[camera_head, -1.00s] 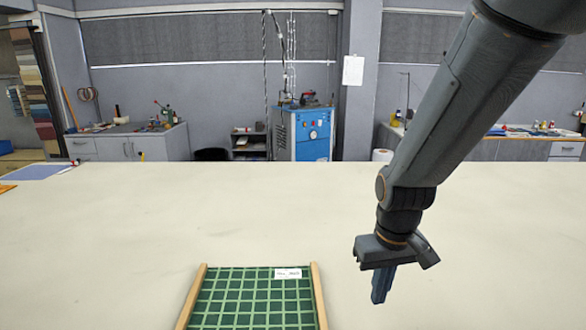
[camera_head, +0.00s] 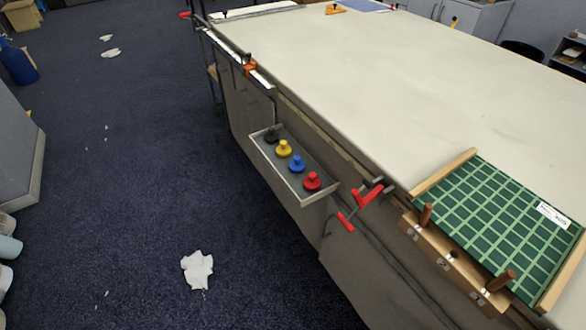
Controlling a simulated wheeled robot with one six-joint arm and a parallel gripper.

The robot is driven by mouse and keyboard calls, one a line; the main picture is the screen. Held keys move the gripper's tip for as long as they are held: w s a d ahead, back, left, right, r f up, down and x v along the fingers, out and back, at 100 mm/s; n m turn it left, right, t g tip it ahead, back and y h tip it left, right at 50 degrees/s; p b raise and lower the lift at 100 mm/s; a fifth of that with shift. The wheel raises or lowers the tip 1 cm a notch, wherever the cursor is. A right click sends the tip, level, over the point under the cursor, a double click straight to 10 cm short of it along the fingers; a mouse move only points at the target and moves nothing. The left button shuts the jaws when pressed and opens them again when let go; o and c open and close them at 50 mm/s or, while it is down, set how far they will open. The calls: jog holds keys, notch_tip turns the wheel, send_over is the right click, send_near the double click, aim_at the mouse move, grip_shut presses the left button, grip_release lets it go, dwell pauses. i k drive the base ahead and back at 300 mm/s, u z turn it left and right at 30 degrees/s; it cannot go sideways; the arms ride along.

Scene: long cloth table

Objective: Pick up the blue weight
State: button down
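The blue weight (camera_head: 297,164) stands upright in a narrow grey tray (camera_head: 258,153) fixed to the near side of the table. It is a round base with a knob on top. In the same row are a black weight (camera_head: 271,136), a yellow weight (camera_head: 283,149) and a red weight (camera_head: 312,181). The blue one sits between the yellow and the red. My gripper is outside the current view.
The pale table (camera_head: 400,90) is mostly bare. A green gridded board (camera_head: 490,205) with wooden side rails lies at its right end, with a wooden block (camera_head: 440,260) in front. A red clamp (camera_head: 366,196) grips the edge right of the tray. White scraps (camera_head: 198,270) lie on the floor.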

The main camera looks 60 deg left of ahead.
aim_at(297, 166)
jog(key=k, duration=1.1)
jog(key=u, duration=0.65)
jog(key=i, duration=0.75)
jog(key=u, duration=1.1)
jog(key=i, duration=0.3)
jog(key=u, duration=1.5)
jog(key=i, duration=1.25)
jog(key=z, duration=3.05)
